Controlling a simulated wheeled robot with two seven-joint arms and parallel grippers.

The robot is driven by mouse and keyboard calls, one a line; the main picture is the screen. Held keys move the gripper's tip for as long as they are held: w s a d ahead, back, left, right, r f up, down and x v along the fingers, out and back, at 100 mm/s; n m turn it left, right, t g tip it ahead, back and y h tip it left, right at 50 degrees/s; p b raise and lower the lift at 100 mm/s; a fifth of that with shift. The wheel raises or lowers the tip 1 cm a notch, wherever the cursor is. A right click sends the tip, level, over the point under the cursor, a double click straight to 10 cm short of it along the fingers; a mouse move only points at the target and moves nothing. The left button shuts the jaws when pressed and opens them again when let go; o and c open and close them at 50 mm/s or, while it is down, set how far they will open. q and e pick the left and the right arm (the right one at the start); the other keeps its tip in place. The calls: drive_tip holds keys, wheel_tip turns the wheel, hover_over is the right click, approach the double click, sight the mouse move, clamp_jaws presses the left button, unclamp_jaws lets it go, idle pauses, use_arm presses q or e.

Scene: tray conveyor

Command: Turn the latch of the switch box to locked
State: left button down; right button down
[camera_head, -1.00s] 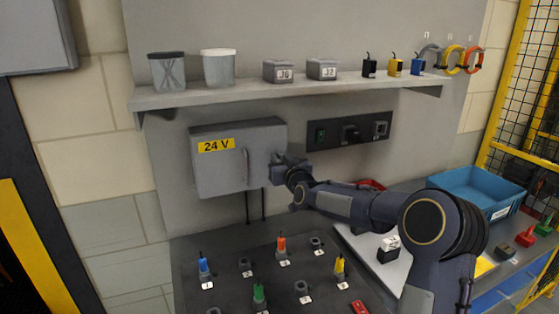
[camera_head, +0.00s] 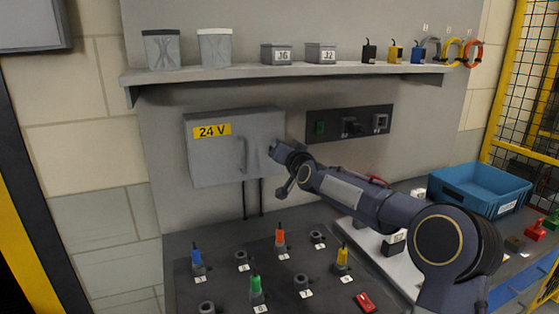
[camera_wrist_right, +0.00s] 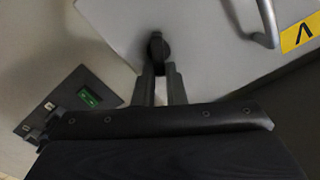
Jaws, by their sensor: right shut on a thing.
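The grey switch box (camera_head: 215,157) with a yellow "24 V" label hangs on the wall in the head view, its door closed. Its bar handle (camera_head: 243,155) is on the right part of the door, and it also shows in the right wrist view (camera_wrist_right: 268,22). The dark latch (camera_wrist_right: 157,45) sits near the door edge in the right wrist view. My right gripper (camera_wrist_right: 160,72) is shut on the latch, its two fingers at the knob's lower part. In the head view my right gripper (camera_head: 276,150) hides the latch. My left gripper is not in view.
A dark panel (camera_head: 347,124) with a green switch is right of the box. A shelf (camera_head: 220,75) with jars and small boxes runs above. A dark board (camera_head: 220,285) with several coloured plugs lies below. A blue bin (camera_head: 480,190) stands at the right.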

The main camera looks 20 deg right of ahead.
drive_tip(key=shift+d+f+m+b, duration=0.25)
drive_tip(key=shift+m+b, duration=0.7)
drive_tip(key=shift+m, duration=1)
drive_tip(key=shift+d+f+m+b, duration=0.1)
drive_tip(key=shift+f+m+b, duration=0.15)
drive_tip(key=shift+m+b, duration=1.2)
drive_tip(key=shift+d+f+m+b, duration=0.25)
drive_tip(key=shift+m+b, duration=0.15)
drive_tip(key=shift+m, duration=2.1)
drive_tip(key=c, duration=1.5)
unclamp_jaws()
drive_tip(key=shift+a, duration=0.1)
drive_tip(key=shift+s+f, duration=0.1)
